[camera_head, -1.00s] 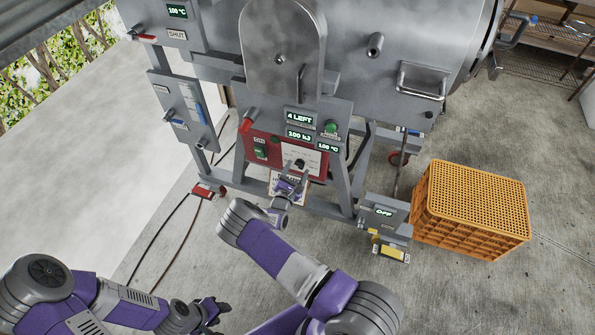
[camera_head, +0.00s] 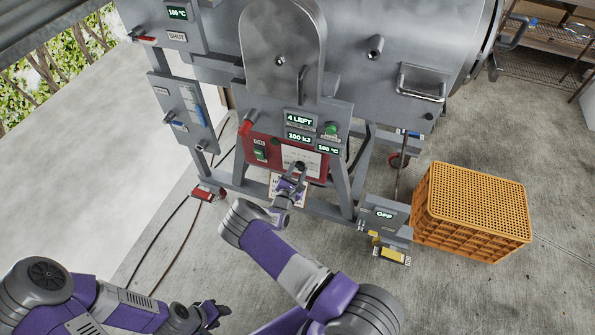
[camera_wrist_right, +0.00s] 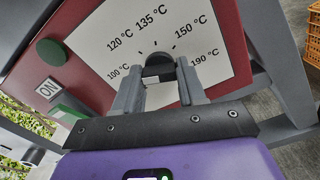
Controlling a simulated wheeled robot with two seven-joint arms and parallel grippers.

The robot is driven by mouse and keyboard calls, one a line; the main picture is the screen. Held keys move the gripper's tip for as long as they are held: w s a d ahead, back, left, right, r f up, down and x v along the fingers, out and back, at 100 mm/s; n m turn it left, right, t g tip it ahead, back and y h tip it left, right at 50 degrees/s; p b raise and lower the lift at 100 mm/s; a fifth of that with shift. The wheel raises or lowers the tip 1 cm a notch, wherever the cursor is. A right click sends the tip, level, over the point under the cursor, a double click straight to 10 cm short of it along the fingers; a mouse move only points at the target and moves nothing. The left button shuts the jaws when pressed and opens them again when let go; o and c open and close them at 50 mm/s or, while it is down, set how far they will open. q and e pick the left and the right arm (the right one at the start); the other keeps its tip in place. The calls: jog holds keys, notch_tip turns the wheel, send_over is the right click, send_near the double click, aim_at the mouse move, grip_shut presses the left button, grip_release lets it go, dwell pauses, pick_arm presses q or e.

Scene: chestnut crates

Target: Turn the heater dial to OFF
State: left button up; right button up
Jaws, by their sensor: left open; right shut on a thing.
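The heater dial (camera_wrist_right: 158,66) is a black knob on a white plate (camera_wrist_right: 110,28) marked 100, 120, 135, 150 and 190 °C, set in a red panel (camera_wrist_right: 190,12). No OFF mark shows on the visible part of the plate, and I cannot read the dial's setting for sure. My right gripper (camera_wrist_right: 160,76) is shut on the dial, a finger on each side. In the head view my right gripper (camera_head: 297,176) covers the dial's front. My left gripper (camera_head: 215,311) is open and empty, low over the floor, away from the panel.
A green switch (camera_head: 260,154) marked ON sits left of the dial. Displays above read 4 LEFT (camera_head: 299,120), 100 kJ and 100 °C.

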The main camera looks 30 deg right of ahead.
jog(key=n, duration=0.8)
jog(key=shift+n, duration=0.3)
dwell(0.6)
jog(key=o, duration=1.1)
jog(key=shift+c, duration=0.2)
jog(key=shift+s+a, duration=0.1)
